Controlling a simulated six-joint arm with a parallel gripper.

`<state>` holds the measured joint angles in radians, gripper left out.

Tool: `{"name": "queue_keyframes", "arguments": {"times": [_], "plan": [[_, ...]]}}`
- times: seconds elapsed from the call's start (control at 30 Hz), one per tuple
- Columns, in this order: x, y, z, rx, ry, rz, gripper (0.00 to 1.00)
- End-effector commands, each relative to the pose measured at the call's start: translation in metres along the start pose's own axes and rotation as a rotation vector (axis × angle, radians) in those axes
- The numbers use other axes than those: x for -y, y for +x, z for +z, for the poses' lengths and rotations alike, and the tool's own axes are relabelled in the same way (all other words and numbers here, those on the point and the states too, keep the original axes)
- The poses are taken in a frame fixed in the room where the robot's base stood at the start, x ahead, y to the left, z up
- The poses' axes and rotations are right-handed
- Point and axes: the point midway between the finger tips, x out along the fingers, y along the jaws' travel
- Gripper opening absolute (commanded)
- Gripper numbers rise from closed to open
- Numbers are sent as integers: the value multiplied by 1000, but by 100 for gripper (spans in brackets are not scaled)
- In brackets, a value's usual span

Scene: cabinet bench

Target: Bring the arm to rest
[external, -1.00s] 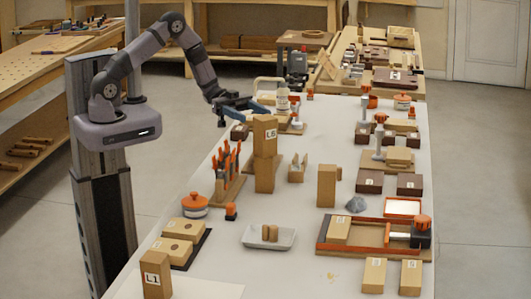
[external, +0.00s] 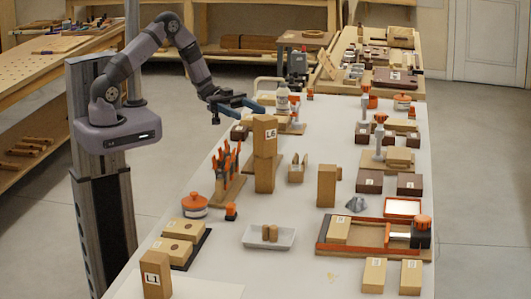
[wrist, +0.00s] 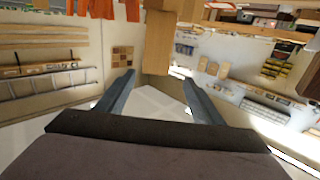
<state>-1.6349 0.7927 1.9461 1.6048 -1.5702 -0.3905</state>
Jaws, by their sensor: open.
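My gripper (external: 240,114) is open and empty, held in the air near the table's left edge at the end of my bent arm. Its two blue-grey fingers are spread apart in the wrist view (wrist: 159,80), with nothing between them. In the external view it appears just left of and above the top of a tall stacked wooden block (external: 265,130) with a white label. A wooden block also shows beyond the fingertips in the wrist view (wrist: 158,40). Whether the fingers touch anything is not fully clear, but no contact shows.
The white table (external: 300,215) holds a rack of orange-handled tools (external: 228,168), an orange-lidded jar (external: 195,204), a white dish (external: 270,240) and a red-edged tray (external: 330,248). A white bottle (external: 282,100) stands behind the gripper. Floor left of the table is clear.

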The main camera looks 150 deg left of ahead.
Motion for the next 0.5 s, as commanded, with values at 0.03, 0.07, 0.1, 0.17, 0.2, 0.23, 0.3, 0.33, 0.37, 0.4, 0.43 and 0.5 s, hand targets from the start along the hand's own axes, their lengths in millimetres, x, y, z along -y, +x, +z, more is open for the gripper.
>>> {"name": "queue_keyframes", "arguments": {"times": [0.03,0.07,0.1,0.17,0.2,0.23,0.3,0.33,0.37,0.4,0.43,0.5], "plan": [[4,4,4,14,8,-27,62],[8,6,6,26,18,-49,62],[14,10,11,45,32,-84,62],[27,18,19,81,74,-142,62],[39,25,24,109,119,-182,62],[49,32,26,129,163,-212,62],[73,52,25,173,286,-278,62],[83,64,19,186,345,-305,62],[90,78,8,190,403,-321,62],[93,93,-9,184,457,-327,62],[94,103,-20,177,486,-326,62],[91,124,-44,153,548,-321,62]]}}
